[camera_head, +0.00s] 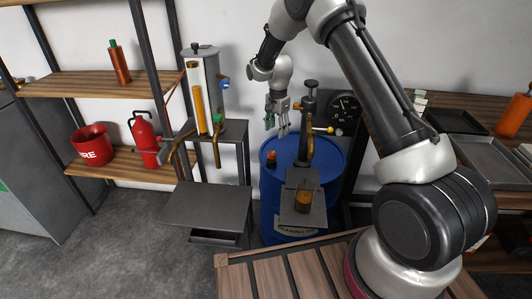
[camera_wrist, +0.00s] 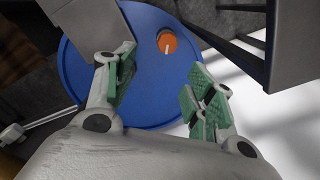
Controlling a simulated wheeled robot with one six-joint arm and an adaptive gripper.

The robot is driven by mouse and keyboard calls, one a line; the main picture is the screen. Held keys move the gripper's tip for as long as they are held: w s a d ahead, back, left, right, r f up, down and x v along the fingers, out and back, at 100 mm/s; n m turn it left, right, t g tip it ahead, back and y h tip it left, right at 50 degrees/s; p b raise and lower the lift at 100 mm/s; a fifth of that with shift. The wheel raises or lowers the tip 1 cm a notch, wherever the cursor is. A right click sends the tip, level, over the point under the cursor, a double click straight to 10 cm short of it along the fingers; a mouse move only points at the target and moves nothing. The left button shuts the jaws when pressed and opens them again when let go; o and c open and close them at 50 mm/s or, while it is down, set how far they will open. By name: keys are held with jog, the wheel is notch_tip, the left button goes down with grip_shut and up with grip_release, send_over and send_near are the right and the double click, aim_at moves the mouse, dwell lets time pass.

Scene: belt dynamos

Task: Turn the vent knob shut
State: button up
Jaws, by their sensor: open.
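An orange-red round knob (camera_head: 271,156) with a white pointer line sits near the rim of the blue drum's lid; I take it as the vent knob. It shows clearly in the wrist view (camera_wrist: 167,42), past the fingertips, its white line running nearly up and down there. The blue drum (camera_head: 269,200) stands upright in the middle of the head view, and its lid fills the middle of the wrist view (camera_wrist: 150,105). My gripper (camera_head: 278,122) is open and empty above the drum, apart from the knob. Its green-padded fingers (camera_wrist: 160,84) are spread wide.
A pump with a yellow-tipped lever (camera_head: 330,129) rises beside the knob, with a small tray holding an amber cup (camera_head: 303,201) in front. A gauge (camera_head: 344,108) is behind. A stand with a clear-fronted cylinder (camera_head: 203,90) is left. Grey panels flank the lid in the wrist view.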

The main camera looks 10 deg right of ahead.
aim_at(272, 153)
jog(key=shift+m, duration=0.4)
jog(key=f, duration=0.4)
jog(key=a+f, duration=0.1)
jog(key=f, duration=0.3)
jog(key=w+f, duration=0.1)
jog(key=f, duration=0.3)
jog(key=shift+a+f, duration=0.2)
jog(key=shift+f, duration=0.1)
jog(key=c, duration=1)
